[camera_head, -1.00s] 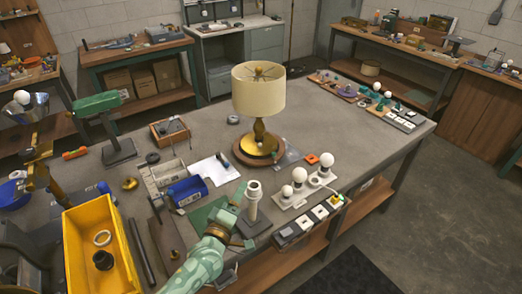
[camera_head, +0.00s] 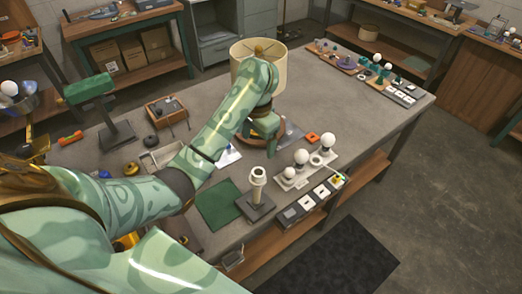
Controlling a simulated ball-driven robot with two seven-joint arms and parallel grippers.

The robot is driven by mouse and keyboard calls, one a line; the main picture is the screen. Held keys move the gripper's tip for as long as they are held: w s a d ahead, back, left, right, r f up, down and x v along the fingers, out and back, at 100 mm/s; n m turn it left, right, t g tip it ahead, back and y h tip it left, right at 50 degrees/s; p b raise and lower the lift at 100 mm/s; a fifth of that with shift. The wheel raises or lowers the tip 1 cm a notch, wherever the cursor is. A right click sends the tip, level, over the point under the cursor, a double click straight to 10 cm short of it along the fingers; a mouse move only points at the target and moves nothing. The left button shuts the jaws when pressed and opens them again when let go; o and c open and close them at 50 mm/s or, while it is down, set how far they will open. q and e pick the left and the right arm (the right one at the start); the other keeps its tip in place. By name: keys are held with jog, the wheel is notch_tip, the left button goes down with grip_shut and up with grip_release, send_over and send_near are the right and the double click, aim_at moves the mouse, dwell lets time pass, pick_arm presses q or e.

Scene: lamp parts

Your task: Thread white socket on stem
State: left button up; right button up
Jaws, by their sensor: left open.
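A white socket (camera_head: 258,175) sits upright at the top of a pale stem (camera_head: 257,191), which stands on a dark square base (camera_head: 256,208) near the table's front edge. I cannot tell how far the socket is threaded. My left gripper (camera_head: 271,147) is open, pointing down beyond the stem and in front of the table lamp. It is apart from the socket, and no held object shows in it. My left arm hides much of the lamp and the left side of the table. My right gripper is not in view.
The lamp's cream shade (camera_head: 270,62) rises behind my forearm. White bulbs on a holder (camera_head: 305,173) and a row of switches (camera_head: 311,203) are right of the stem. A green mat (camera_head: 217,203) lies to its left. The table's right part is mostly clear.

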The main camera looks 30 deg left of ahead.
pick_arm(q)
jog(key=b, duration=0.4)
send_over(258, 174)
jog(key=s+d, duration=0.1)
notch_tip(258, 174, down, 6)
jog(key=f+b, duration=0.1)
jog(key=f, duration=0.3)
jog(key=f+b, duration=0.1)
jog(key=f, duration=0.4)
jog(key=shift+s+a+f+b, duration=0.1)
jog(key=shift+s+b, duration=0.1)
jog(key=shift+b, duration=0.15)
jog(key=shift+f, duration=0.4)
jog(key=c, duration=1.1)
jog(key=shift+c, duration=0.5)
jog(key=shift+f, duration=0.1)
